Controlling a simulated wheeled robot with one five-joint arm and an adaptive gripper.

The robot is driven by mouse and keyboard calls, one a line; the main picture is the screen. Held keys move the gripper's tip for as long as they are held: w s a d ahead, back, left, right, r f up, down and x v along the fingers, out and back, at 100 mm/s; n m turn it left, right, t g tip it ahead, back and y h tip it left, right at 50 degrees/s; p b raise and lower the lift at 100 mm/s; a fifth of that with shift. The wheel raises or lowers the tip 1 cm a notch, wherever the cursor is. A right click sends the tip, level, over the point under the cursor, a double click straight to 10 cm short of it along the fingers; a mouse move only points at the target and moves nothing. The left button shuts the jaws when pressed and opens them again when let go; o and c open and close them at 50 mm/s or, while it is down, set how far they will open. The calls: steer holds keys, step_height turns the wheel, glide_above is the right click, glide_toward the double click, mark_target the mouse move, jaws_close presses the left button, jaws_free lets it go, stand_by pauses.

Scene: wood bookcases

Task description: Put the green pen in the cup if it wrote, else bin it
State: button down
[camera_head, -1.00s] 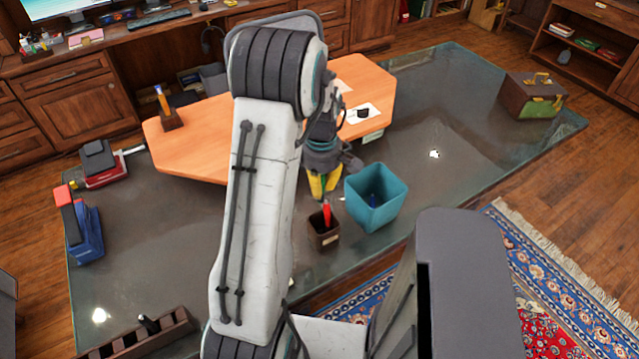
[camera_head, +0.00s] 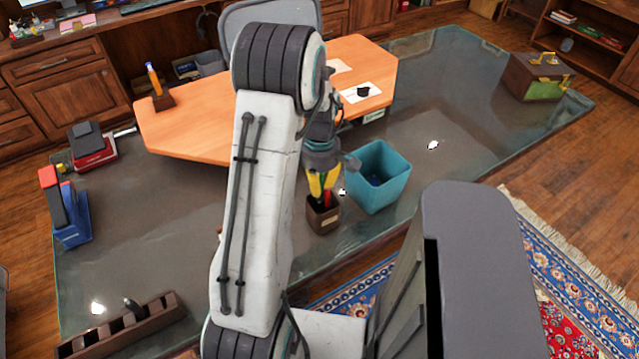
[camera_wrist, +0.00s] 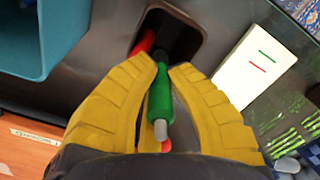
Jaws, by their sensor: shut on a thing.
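My gripper (camera_head: 323,190) has yellow fingers. In the wrist view my gripper (camera_wrist: 168,75) is shut on the green pen (camera_wrist: 160,98), with the pen's dark end reaching into the opening of the brown cup (camera_wrist: 197,22). Whether it touches the cup's floor is hidden. The cup (camera_head: 322,219) stands on the glass table, with a red pen (camera_wrist: 146,40) inside. The teal bin (camera_head: 392,188) stands just right of the cup, with something blue inside. A white card (camera_wrist: 253,68) beside the cup bears one green stroke and one red stroke.
An orange wooden board (camera_head: 200,128) lies behind my gripper, with papers and a pen holder (camera_head: 163,101). A slotted wooden rack (camera_head: 125,330) is at front left. A blue and red item (camera_head: 67,210) stands at the left edge. The right of the glass table is mostly clear.

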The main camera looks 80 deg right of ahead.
steer(key=shift+f, duration=0.3)
steer(key=c, duration=1.2)
jaws_free()
steer(key=shift+c, duration=0.2)
step_height(320, 180, up, 12)
steer(key=shift+d, duration=0.1)
steer(key=shift+m, duration=0.3)
